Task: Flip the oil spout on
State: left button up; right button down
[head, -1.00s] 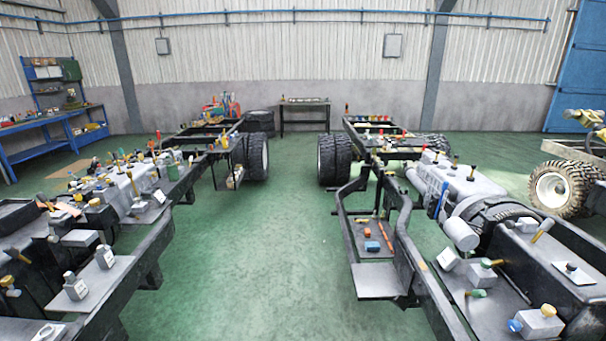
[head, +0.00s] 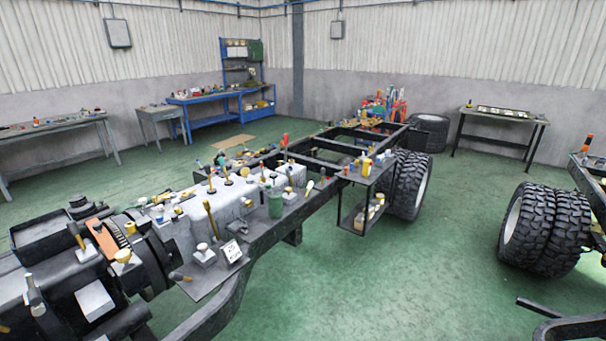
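No part of my left or right gripper shows in the head view. I cannot tell which small part is the oil spout. Many small fittings, handles and bottles stand on the near chassis, including a green canister (head: 275,204) on the side of the grey engine block (head: 235,205). A white block with a pale knob (head: 204,255) sits on a flat side plate (head: 213,279) at the lower middle. Next to it stands a small white tag-like block (head: 232,251). An orange part (head: 104,232) lies at the left of the engine.
The chassis frame (head: 335,150) runs away to dual tyres (head: 411,184). Another pair of tyres (head: 545,228) stands at the right. A blue workbench (head: 216,97), grey tables (head: 60,128) and a dark table (head: 501,117) line the walls. Green floor (head: 410,270) is clear between the chassis.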

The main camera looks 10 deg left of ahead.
aim_at(268, 186)
jog(key=i+u, duration=0.4)
jog(key=i+l+u, duration=0.2)
jog(key=i+u, duration=0.2)
jog(key=i, duration=0.2)
jog(key=i+l+u, duration=0.8)
jog(key=i, duration=0.1)
